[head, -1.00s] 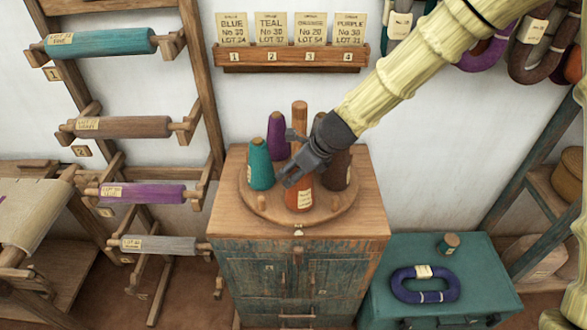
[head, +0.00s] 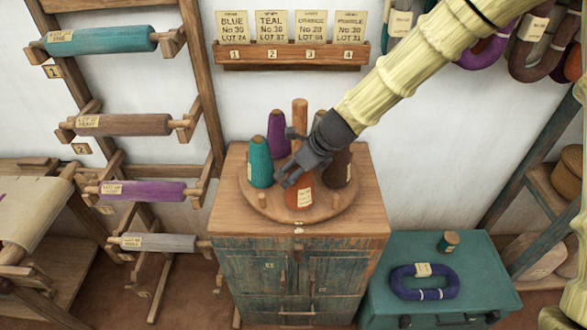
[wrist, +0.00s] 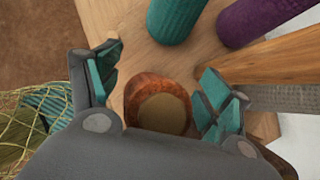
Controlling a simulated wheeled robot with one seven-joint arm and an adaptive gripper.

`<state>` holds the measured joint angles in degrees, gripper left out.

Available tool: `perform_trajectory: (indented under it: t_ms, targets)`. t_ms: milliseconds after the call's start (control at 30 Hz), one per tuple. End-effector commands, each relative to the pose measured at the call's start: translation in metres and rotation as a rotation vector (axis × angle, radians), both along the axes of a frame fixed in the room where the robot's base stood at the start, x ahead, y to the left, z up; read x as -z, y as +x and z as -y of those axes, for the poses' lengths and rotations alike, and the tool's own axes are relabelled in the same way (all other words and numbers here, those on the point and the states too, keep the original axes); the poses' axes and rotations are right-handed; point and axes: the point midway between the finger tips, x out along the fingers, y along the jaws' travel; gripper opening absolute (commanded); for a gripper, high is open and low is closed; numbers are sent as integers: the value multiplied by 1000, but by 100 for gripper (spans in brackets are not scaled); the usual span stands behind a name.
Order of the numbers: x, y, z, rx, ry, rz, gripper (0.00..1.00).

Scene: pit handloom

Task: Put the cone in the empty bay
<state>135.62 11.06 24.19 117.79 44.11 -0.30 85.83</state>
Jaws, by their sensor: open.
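An orange cone (head: 297,198) with a pale label stands at the front of a round wooden stand (head: 318,213). A teal cone (head: 260,163), a purple cone (head: 278,134) and a brown cone (head: 338,168) stand around the central post (head: 299,115). My gripper (head: 286,179) is open at the top of the orange cone and hides part of it. In the wrist view, the orange cone's round top (wrist: 162,113) shows between the spread fingers (wrist: 160,85), with gaps on both sides. Short pegs (head: 262,202) stand bare at the stand's front left and front right.
The stand sits on a wooden cabinet (head: 300,245). A card rack (head: 292,56) hangs on the wall behind. Racked rolls (head: 120,125) are on the left. A teal chest (head: 440,290) with a blue skein (head: 425,283) and a small spool (head: 448,242) is at right.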

Motion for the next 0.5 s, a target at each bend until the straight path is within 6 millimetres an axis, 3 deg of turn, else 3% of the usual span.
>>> perform_trajectory:
  t_ms: [500]
  targets:
    - [-40, -14, 21, 0, -1, 4, 79]
